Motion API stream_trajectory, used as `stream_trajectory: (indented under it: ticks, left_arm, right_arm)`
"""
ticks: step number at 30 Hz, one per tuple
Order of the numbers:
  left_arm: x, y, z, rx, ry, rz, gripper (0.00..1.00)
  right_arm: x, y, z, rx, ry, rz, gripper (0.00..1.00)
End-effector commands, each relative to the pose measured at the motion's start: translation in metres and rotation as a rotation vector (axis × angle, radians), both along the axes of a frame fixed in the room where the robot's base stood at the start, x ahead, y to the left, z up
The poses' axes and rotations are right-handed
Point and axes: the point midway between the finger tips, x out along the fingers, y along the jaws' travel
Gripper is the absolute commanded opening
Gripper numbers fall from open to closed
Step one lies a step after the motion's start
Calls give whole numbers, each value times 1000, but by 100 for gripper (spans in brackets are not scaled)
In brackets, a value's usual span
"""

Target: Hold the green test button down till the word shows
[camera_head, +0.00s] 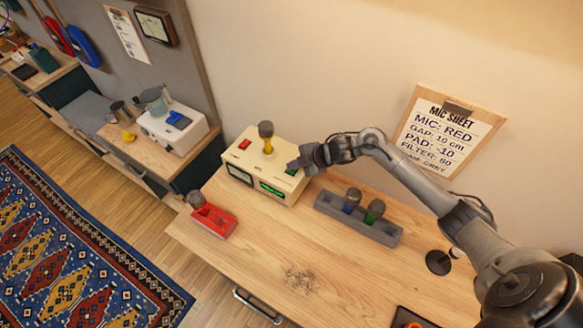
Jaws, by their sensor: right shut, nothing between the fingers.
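A cream tester box (258,153) stands on the wooden desk, with a red button (245,144) at its left and the green test button (291,171) at its right. A microphone (266,130) stands upright in a yellow holder on top. A dark front display (272,189) shows small lit green marks that I cannot read. My right gripper (297,164) is shut and empty, with its fingertips at the green button and partly covering it. I cannot tell whether it presses the button. My left gripper is not in view.
A grey rack (358,222) holds a blue-banded and a green-banded microphone. A red cradle (215,222) with a microphone lies at the desk's left edge. A sheet on a clipboard (449,130) leans at the wall. The desk's front middle is mostly clear.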

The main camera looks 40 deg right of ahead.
Motion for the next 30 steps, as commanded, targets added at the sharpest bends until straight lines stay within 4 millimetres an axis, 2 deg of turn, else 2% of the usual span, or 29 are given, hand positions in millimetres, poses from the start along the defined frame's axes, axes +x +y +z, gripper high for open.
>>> stream_trajectory:
  ticks: [22,30]
  left_arm:
    - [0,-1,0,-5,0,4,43]
    - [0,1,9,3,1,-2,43]
  right_arm:
    - [-1,0,-1,-1,2,1,0]
    - [-1,0,8,-1,2,1,0]
